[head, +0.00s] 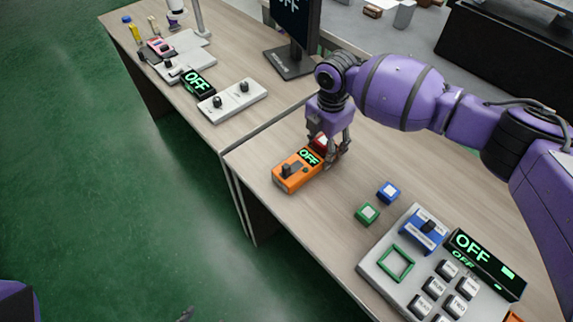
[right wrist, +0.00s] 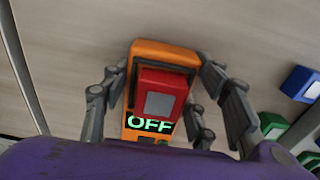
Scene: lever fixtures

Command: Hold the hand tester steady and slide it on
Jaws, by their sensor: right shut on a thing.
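The orange hand tester (head: 291,178) lies on the near table, with a dark slider knob and a green OFF display. It also shows in the right wrist view (right wrist: 150,50). A red block (right wrist: 160,97) with a grey face sits at its display end, between my fingers. My right gripper (head: 330,152) comes down from above, shut on the hand tester, with fingers on both sides of its body. A small dark tip (head: 186,314) at the bottom edge of the head view may be my left gripper; its jaws cannot be made out.
A green cube (head: 367,213) and a blue cube (head: 388,191) lie right of the tester. A grey panel (head: 376,262) with a green square frame, blue slider, buttons and OFF display stands at the right. A white two-knob box (head: 233,101) and a monitor (head: 294,30) are farther back.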

